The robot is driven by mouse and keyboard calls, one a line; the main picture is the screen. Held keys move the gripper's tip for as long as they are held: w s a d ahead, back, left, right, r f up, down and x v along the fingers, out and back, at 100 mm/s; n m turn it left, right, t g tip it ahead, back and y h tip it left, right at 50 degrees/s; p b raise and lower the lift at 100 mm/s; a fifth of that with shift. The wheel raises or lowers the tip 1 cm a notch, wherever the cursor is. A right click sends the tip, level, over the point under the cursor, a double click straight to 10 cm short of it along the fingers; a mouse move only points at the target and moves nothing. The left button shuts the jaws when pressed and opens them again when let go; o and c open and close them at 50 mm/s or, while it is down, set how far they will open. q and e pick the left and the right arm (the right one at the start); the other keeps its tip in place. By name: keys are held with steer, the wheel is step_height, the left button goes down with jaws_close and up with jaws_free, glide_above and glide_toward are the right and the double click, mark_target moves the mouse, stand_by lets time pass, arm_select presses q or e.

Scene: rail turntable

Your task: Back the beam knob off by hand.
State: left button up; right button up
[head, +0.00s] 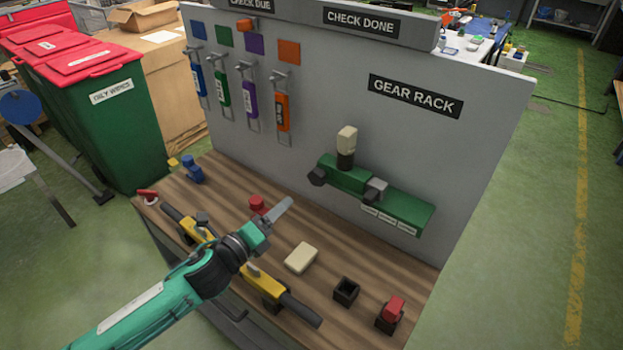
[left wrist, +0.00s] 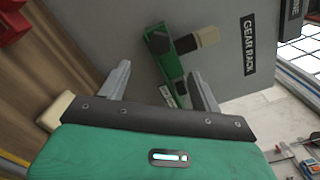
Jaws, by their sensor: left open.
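A yellow beam (head: 258,277) with black ends lies along the front of the wooden bench, partly hidden by my left arm. A red-topped piece (head: 147,196) is near its left end; I cannot tell if they are joined. I cannot tell for sure which part is the beam knob. A green unit with black knobs (head: 345,176) and a cream block on top is mounted on the grey panel; it also shows in the left wrist view (left wrist: 163,62). My left gripper (head: 280,212) is open and empty above the bench. My right gripper is not in view.
On the bench (head: 230,185) are a cream block (head: 301,258), a black open box (head: 345,290), a red block on a black base (head: 391,312), a red piece (head: 257,204) and a blue piece (head: 192,169). Several coloured tools hang on the upright grey panel (head: 330,110).

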mark_target(313, 178)
arm_select(q)
steer(key=p+x, duration=0.3)
steer(key=x, duration=0.9)
steer(key=shift+w+d+r, duration=0.1)
steer(key=shift+w+d, duration=0.4)
steer(key=shift+w, duration=0.15)
steer(key=shift+c, duration=0.7)
steer(key=c, duration=0.8)
steer(key=shift+n, duration=0.3)
